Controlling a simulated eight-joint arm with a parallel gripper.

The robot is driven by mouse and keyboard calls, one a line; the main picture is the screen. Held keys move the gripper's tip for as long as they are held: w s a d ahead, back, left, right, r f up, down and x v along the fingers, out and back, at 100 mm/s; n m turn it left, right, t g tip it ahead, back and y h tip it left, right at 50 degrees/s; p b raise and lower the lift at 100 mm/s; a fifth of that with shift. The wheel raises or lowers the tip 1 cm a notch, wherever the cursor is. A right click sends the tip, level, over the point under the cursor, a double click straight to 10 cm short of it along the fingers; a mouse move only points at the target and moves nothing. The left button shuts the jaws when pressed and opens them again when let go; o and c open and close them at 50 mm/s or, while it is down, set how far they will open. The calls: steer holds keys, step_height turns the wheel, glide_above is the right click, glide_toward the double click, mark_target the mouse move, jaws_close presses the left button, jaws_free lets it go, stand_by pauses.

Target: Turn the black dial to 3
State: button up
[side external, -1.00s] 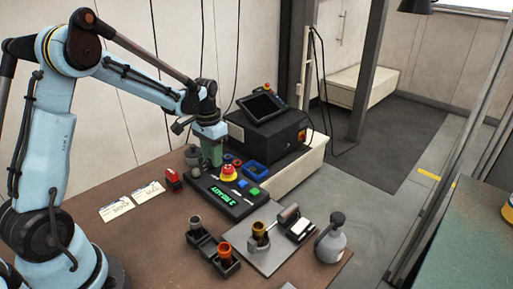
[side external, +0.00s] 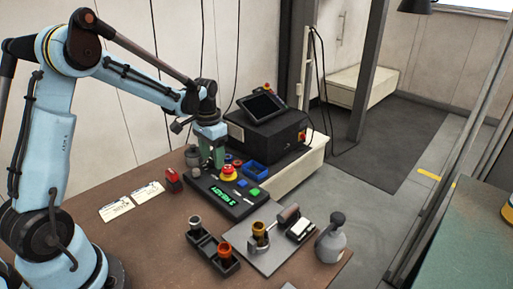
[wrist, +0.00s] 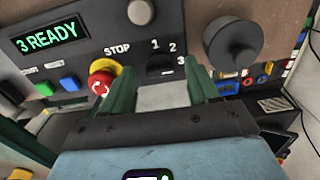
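The black dial (wrist: 160,63) sits on the dark control panel (wrist: 100,20), with the numbers 1, 2 and 3 printed around it. In the wrist view it shows just beyond and between my fingertips; its pointer direction is hard to make out. The green display (wrist: 49,39) on the panel reads "3 READY". My gripper (wrist: 163,80) has its two green fingers apart, with nothing held between them. In the side view my gripper (side external: 212,160) hangs low over the back of the panel (side external: 210,190) and hides the dial.
Blue (wrist: 68,83) and green (wrist: 45,88) buttons are further left.

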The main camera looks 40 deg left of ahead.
steer(key=shift+r, duration=0.1)
step_height(320, 180, up, 12)
stand_by(0.5)
steer(key=s+d+f+t, duration=0.1)
steer(key=s+d+t, duration=0.6)
steer(key=s+d, duration=0.5)
steer(key=shift+d+f, duration=0.4)
steer(key=shift+d, duration=0.6)
